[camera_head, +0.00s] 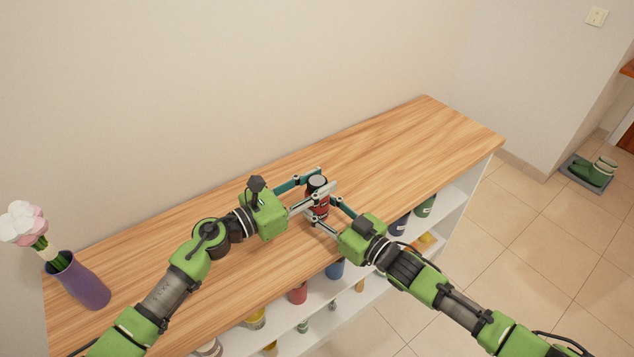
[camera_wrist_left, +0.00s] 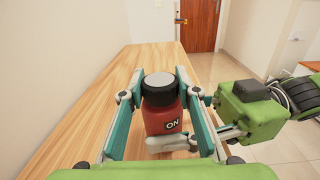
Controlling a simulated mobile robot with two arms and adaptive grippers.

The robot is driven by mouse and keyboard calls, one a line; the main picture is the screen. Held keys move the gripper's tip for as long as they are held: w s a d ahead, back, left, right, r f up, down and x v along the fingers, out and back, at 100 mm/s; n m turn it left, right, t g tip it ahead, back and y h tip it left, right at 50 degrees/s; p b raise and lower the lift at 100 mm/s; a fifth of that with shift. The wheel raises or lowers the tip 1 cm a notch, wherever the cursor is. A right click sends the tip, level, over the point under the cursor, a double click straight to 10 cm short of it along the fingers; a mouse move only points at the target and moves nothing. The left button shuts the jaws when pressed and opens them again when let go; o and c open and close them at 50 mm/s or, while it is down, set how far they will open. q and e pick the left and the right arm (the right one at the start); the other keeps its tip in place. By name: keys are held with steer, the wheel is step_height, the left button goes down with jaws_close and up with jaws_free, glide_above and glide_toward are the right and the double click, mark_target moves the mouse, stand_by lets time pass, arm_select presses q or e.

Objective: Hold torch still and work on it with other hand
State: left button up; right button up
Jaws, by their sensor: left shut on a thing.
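The torch (camera_head: 317,183) stands upright on the wooden top, with a red body and a black cap. In the left wrist view the torch (camera_wrist_left: 161,118) shows a dark label reading "ON". My left gripper (camera_head: 324,181) is shut on the torch from the left, one finger on each side. My right gripper (camera_head: 318,208) comes in from the lower right, its fingers spread at the torch's lower body. One of its pads crosses in front of the torch in the left wrist view. I cannot tell whether the right fingers press on it.
The wooden shelf top (camera_head: 420,130) is clear toward its far right end. A purple vase (camera_head: 80,283) with flowers stands at the left end. Several coloured items stand on white shelves below. A wall runs along the back.

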arm_select(q)
steer(key=m+g+h, duration=0.1)
steer(key=m+g, duration=0.1)
steer(key=g, duration=0.1)
steer(key=m+g+h, duration=0.2)
steer(key=g, duration=0.1)
steer(key=shift+w+f, duration=0.1)
steer(key=shift+f+m+g+h, duration=0.1)
steer(key=shift+m+g+h, duration=0.2)
steer(key=shift+m+g, duration=1.5)
steer(key=shift+g, duration=0.8)
steer(key=o, duration=1.1)
steer(key=shift+a, duration=0.1)
steer(key=shift+a, duration=3.75)
